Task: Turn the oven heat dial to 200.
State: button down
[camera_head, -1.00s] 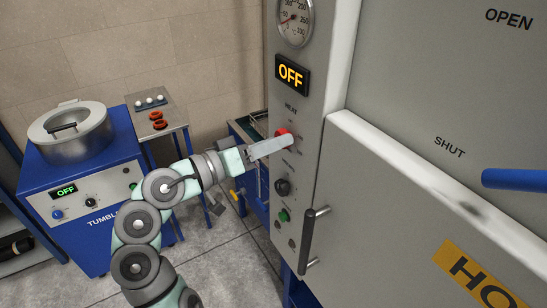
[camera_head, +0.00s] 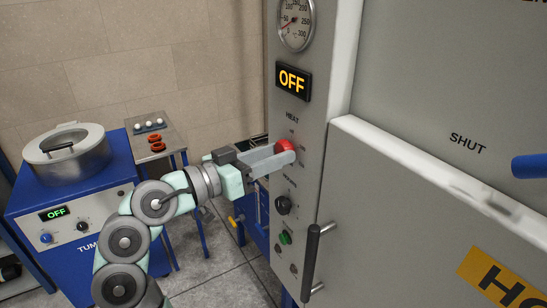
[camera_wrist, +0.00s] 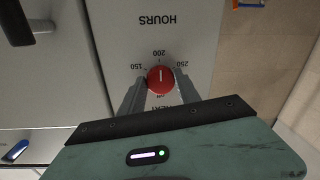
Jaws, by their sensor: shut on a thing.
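The red heat dial (camera_head: 284,145) is on the grey oven panel under the word HEAT. My gripper (camera_head: 287,157) reaches it from the left, its fingers partly covering the dial. In the wrist view my gripper (camera_wrist: 159,84) has one finger on each side of the dial (camera_wrist: 160,79) and is shut on it. The panel is upside down there, with 150 at left, 200 above the dial and 250 at right. The dial's white line runs upright, in line with 200; I cannot tell which end is the pointer. The lower scale marks are partly hidden.
The oven display (camera_head: 293,81) reads OFF, below a round gauge (camera_head: 297,24). A black knob (camera_head: 283,205) and a green button (camera_head: 285,238) sit below the dial. The oven door handle (camera_head: 312,262) sticks out at right. A blue tumbler (camera_head: 83,205) stands at left.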

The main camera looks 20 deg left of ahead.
jog(key=c, duration=0.9)
grip_release()
jog(key=shift+o, duration=0.2)
jog(key=p+v, duration=0.2)
jog(key=v, duration=0.8)
jog(key=shift+s+a, duration=0.2)
jog(key=shift+s, duration=0.15)
jog(key=shift+w, duration=0.1)
